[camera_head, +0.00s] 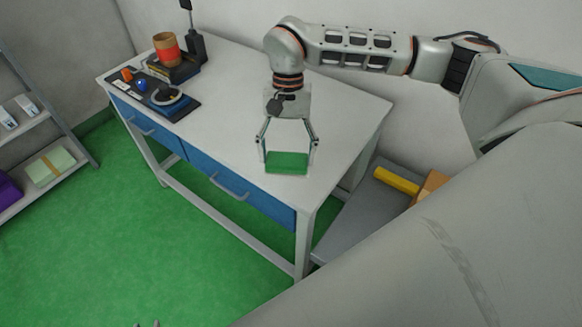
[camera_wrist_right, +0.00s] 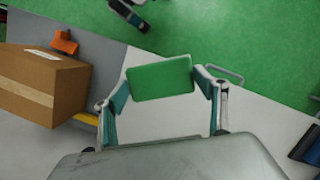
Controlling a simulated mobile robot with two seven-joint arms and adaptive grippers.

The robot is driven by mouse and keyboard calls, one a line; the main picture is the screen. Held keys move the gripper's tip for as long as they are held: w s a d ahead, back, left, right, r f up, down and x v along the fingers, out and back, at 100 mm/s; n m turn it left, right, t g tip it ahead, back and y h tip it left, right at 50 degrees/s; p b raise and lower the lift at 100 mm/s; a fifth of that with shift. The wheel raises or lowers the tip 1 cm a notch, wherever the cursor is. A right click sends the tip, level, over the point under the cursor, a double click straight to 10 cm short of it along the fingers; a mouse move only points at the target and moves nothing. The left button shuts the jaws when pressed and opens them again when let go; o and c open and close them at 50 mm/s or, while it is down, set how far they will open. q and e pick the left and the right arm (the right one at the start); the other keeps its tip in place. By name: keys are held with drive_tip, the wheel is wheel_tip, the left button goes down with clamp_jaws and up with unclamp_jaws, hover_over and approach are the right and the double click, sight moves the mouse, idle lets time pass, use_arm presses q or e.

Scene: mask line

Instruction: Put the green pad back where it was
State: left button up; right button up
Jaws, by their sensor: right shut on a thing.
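The green pad (camera_head: 287,162) is a flat rectangular block. My right gripper (camera_head: 287,156) is shut on it, with one finger at each short side. The pad is over the front right part of the white table top (camera_head: 340,110); I cannot tell whether it touches the surface. In the right wrist view the green pad (camera_wrist_right: 160,79) sits between the two fingertips of my right gripper (camera_wrist_right: 161,80), slightly tilted. My left gripper is not clearly visible; only small grey tips show at the bottom edge of the head view.
At the table's far left stand a dark mat (camera_head: 158,97) with small items and an orange-brown cup (camera_head: 166,48). A grey surface (camera_head: 350,220) at the right holds a yellow bar (camera_head: 397,181) and a cardboard box (camera_wrist_right: 42,82). The middle of the table is clear.

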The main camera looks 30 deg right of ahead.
sight(284, 152)
drive_tip(key=w+r+m, duration=0.1)
drive_tip(key=w+d+r+m+b, duration=0.1)
drive_tip(key=m, duration=0.1)
drive_tip(key=r+m+t+y+b, duration=0.1)
drive_tip(key=m, duration=0.1)
drive_tip(key=shift+w+d+r, duration=0.35)
drive_tip(key=shift+w+r, duration=0.05)
drive_tip(key=w+d+r+m+t+b, duration=0.1)
drive_tip(key=d+r+m+t+b, duration=0.25)
drive_tip(key=r+m, duration=0.55)
drive_tip(key=shift+m+g, duration=0.35)
drive_tip(key=shift+m, duration=0.35)
wheel_tip(284, 152, down, 16)
drive_tip(key=shift+d+f+b, duration=0.1)
drive_tip(key=shift+d+b, duration=0.05)
drive_tip(key=shift+b, duration=0.95)
drive_tip(key=shift+f, duration=0.3)
use_arm(q)
wheel_tip(284, 152, down, 7)
drive_tip(key=d, duration=0.1)
drive_tip(key=shift+w+d, duration=0.15)
drive_tip(key=shift+w, duration=0.2)
use_arm(e)
drive_tip(key=shift+f, duration=1.95)
use_arm(q)
drive_tip(key=shift+b, duration=0.3)
use_arm(e)
drive_tip(key=shift+f, duration=0.15)
drive_tip(key=o, duration=1)
drive_tip(key=shift+o, duration=0.2)
